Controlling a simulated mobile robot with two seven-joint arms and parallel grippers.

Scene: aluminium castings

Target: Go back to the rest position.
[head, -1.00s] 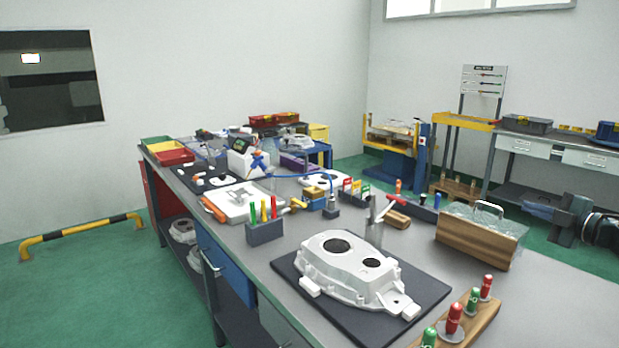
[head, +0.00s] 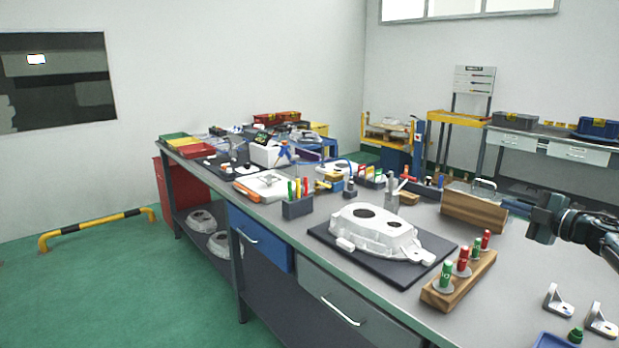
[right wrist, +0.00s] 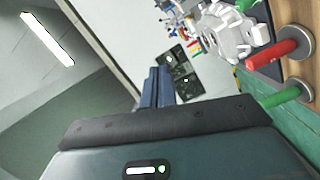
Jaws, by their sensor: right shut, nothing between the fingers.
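My right gripper (head: 540,218) is at the right edge of the head view, raised over the right part of the bench and apart from the things on it. Its two blue fingers (right wrist: 157,88) are together in the right wrist view, with nothing between them. My left gripper is in neither view. A pale aluminium casting (head: 376,231) lies on a dark mat (head: 330,236) on the bench, to the left of my right gripper. The casting also shows in the right wrist view (right wrist: 229,32).
A wooden rack (head: 462,282) with red and green plugs stands at the bench's front edge. Two small metal brackets (head: 557,300) and a blue tray (head: 556,341) are at the lower right. A wooden block (head: 473,215) stands behind.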

